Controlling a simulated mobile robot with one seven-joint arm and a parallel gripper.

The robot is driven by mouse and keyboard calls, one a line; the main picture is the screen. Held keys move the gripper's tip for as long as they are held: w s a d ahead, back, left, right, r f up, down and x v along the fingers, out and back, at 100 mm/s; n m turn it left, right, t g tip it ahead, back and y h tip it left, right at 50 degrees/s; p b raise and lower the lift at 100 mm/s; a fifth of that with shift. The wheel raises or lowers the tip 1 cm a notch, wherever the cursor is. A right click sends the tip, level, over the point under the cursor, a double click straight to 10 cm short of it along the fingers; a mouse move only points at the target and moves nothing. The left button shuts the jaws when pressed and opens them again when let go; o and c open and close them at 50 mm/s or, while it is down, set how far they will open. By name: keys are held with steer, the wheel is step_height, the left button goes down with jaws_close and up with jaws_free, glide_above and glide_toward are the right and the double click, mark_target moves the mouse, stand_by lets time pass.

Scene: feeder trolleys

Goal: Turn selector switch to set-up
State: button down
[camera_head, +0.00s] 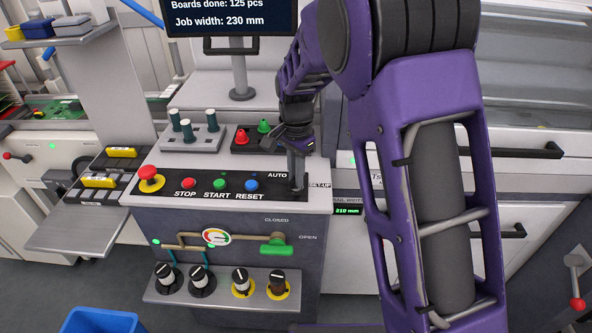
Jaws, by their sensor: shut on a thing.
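The control panel (272,189) is a dark strip on the front of the grey console. The AUTO label (277,175) and SET-UP label (320,185) are at its right end. My gripper (297,183) points down between these two labels, shut on the selector switch. The switch is hidden behind the fingers, so I cannot tell which way its handle points.
Left of my gripper are the blue RESET (251,185), green START (219,184) and red STOP (188,184) buttons, and a red emergency stop (149,172). Below is a green valve handle (277,247).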

steer(key=shift+m+p, duration=0.6)
steer(key=shift+m, duration=1)
steer(key=c, duration=0.9)
jaws_free()
steer(key=shift+r, duration=0.1)
step_height(320, 180, up, 17)
steer(key=shift+r, duration=0.15)
